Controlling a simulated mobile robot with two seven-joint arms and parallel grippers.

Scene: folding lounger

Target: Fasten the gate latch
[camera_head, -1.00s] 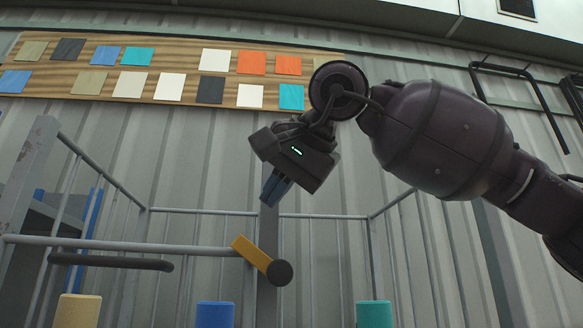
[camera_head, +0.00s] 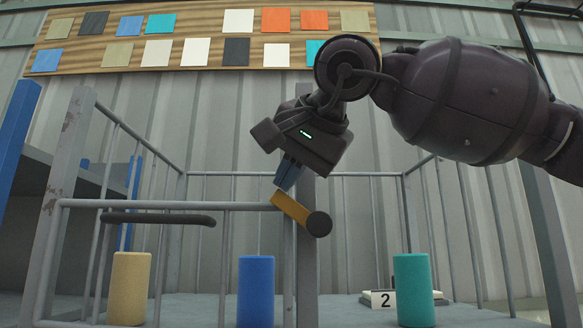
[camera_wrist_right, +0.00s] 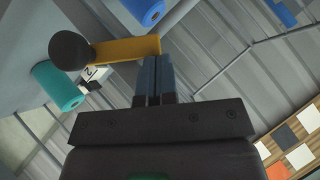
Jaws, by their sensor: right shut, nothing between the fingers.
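The gate latch is a yellow bar (camera_head: 290,208) with a dark round knob (camera_head: 319,224) at its lower right end. It lies slanted across the middle grey post (camera_head: 306,270), beside the free end of the gate's top rail (camera_head: 240,206). A dark handle (camera_head: 160,218) is on the gate. My right gripper (camera_head: 286,186) is shut and empty, pointing down just above the bar's upper left end. In the wrist view its fingertips (camera_wrist_right: 155,62) are close to the yellow bar (camera_wrist_right: 128,50); I cannot tell whether they touch. My left gripper is out of view.
Yellow (camera_head: 130,288), blue (camera_head: 256,290) and teal (camera_head: 413,288) cylinders stand in front of or within the railed pen. A "2" sign (camera_head: 380,299) is beside the teal one. A board of coloured squares (camera_head: 200,52) hangs behind.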

